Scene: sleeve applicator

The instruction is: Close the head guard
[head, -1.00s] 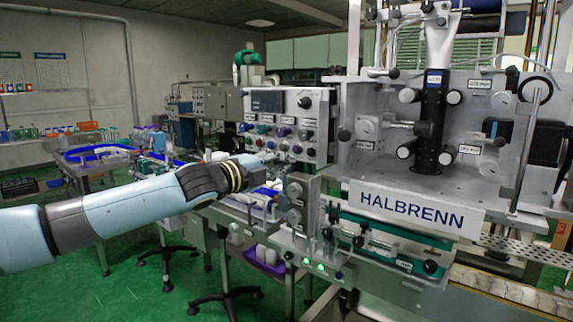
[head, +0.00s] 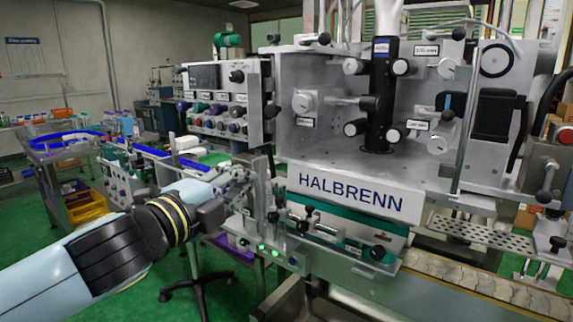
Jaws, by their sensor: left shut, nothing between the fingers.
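The machine head (head: 425,165) is a grey housing around a black vertical column (head: 380,100), with a white HALBRENN panel (head: 350,193) below. Its front looks open. A slanted chrome bar (head: 468,120) stands at its right side. I cannot clearly make out a guard panel, so I cannot tell whether this bar belongs to the head guard. My left gripper (head: 238,178) is shut and empty, left of the HALBRENN panel and below the control box; its fingertips are small and hard to separate from the machine parts behind. My right gripper is out of view.
The control box (head: 215,100) with coloured knobs stands above my left gripper. A rail with clamps and a green strip (head: 345,238) runs under the panel. A conveyor (head: 480,280) and perforated plate (head: 480,232) lie at right. A red button (head: 566,135) is at the right edge.

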